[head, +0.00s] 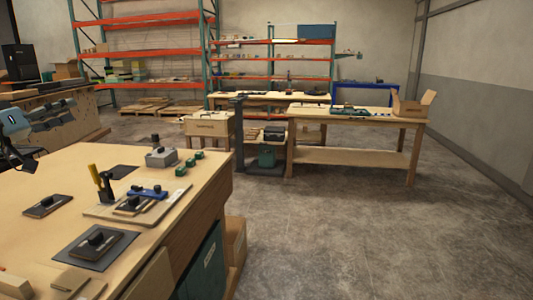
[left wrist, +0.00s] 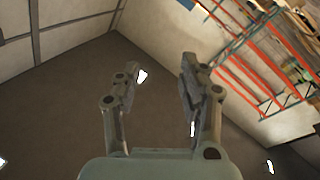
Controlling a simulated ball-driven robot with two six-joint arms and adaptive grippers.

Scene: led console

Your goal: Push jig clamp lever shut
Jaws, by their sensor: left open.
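The jig clamp lever (head: 94,174) has a yellow grip and stands nearly upright on a dark clamp body (head: 106,190). The clamp sits at the corner of a wooden jig board (head: 152,213) on the near workbench. A dark plate with a black knob (head: 131,205) and a blue bar (head: 148,192) are on the board. My left gripper (head: 66,113) is at the left, raised above the bench and apart from the lever. In the left wrist view its fingers (left wrist: 160,85) are spread and empty. My right gripper is not in view.
Open floor (head: 340,235) is at the right.

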